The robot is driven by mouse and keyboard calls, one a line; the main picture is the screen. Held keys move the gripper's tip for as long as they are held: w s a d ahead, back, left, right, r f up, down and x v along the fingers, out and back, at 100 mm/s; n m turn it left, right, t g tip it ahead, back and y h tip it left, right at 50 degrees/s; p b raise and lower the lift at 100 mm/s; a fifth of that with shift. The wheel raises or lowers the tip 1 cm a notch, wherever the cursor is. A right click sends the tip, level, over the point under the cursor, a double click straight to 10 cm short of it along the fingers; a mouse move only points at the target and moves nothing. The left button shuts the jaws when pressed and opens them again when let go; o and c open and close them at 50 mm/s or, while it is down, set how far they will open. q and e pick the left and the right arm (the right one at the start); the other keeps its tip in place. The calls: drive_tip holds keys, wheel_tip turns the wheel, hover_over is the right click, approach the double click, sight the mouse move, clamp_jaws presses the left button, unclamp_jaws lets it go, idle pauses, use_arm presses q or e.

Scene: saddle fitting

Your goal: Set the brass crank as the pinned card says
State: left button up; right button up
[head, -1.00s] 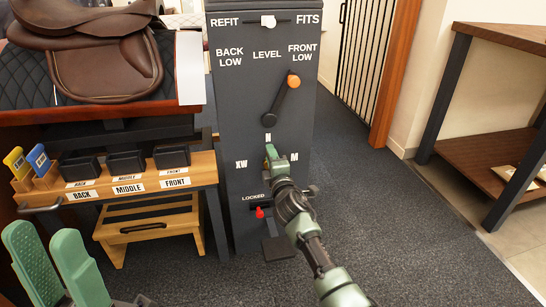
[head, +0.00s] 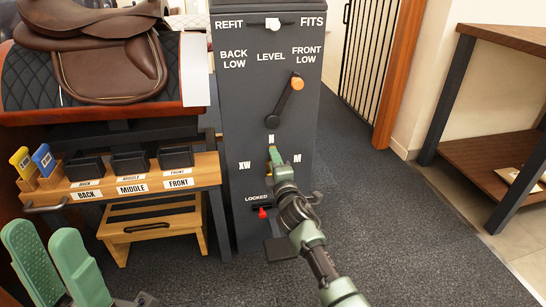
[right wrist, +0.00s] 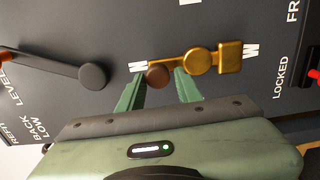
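The brass crank (right wrist: 199,62) is on the dark panel's lower dial in the right wrist view. Its brown knob (right wrist: 158,75) lies at the N mark and its square brass end points to the W mark. My right gripper (right wrist: 160,84) is open, with its green fingertips on either side of the knob; contact is unclear. In the head view my right gripper (head: 273,156) hides most of the crank, just below N. My left gripper (head: 43,234) is open and empty at the lower left. A white sheet (head: 195,70) hangs by the saddle; no writing is readable on it.
The panel (head: 235,120) also bears an orange-knobbed lever (head: 285,102) tilted toward FRONT LOW, a white REFIT/FITS slider (head: 273,22) and a red LOCKED lever (head: 262,213). A wooden bench (head: 208,172) with black blocks stands left. Open carpet lies right.

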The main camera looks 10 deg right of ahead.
drive_tip(key=s+p, duration=0.2)
drive_tip(key=s, duration=0.4)
drive_tip(key=shift+s, duration=0.15)
